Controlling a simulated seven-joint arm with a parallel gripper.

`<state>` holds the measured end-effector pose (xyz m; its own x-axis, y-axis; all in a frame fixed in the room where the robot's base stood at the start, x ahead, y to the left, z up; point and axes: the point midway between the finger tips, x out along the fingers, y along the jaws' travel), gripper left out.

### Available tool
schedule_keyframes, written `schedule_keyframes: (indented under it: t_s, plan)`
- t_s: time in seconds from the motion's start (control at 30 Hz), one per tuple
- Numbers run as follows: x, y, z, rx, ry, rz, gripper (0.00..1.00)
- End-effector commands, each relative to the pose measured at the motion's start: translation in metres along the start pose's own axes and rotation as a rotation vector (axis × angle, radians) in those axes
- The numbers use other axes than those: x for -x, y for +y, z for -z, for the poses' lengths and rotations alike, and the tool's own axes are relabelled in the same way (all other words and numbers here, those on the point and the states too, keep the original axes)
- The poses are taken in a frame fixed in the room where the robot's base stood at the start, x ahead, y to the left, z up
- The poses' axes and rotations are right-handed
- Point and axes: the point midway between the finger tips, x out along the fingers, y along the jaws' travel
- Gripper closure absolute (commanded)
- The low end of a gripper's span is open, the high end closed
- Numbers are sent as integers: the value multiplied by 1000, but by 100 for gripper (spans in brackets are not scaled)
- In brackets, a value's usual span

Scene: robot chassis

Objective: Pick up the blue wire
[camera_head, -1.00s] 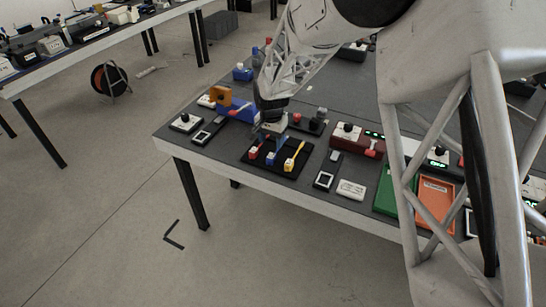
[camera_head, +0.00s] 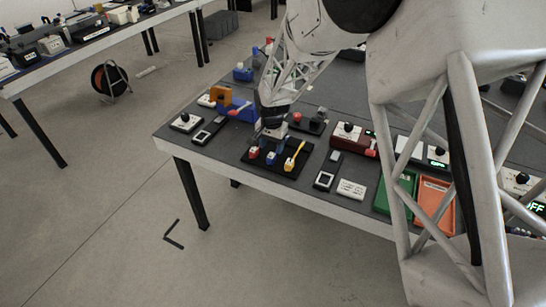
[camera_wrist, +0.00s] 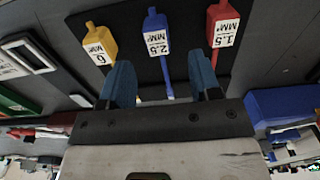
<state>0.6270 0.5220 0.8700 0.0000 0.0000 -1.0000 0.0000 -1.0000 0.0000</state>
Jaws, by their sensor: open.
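The blue wire (camera_head: 271,157) has a blue plug end with a white label. It lies on a black board (camera_head: 249,163) between a red wire (camera_head: 253,153) and a yellow wire (camera_head: 291,161). In the wrist view the blue wire (camera_wrist: 155,33) reads 2.5 MM², the yellow wire (camera_wrist: 99,42) reads 6 MM² and the red wire (camera_wrist: 221,22) reads 1.5 MM². My gripper (camera_wrist: 161,78) is open and empty, its blue fingertips apart, with the thin blue lead running down between them. The plug end is beyond the fingertips. My gripper (camera_head: 270,134) is over the board's far part.
A black-framed device (camera_head: 326,172) and a white labelled block (camera_head: 351,189) stand right of the board. Green (camera_head: 397,188) and orange (camera_head: 434,202) trays lie farther right. A blue bin (camera_head: 240,110) stands behind at the left.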

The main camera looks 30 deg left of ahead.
Motion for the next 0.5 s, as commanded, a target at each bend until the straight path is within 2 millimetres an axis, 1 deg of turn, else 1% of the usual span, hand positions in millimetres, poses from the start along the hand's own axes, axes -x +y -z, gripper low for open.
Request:
schedule_keyframes:
  t_s: [0.17,0.5]
  plan:
    - [-10,1,1,0,0,0,43]
    - [-45,2,4,0,-1,-1,43]
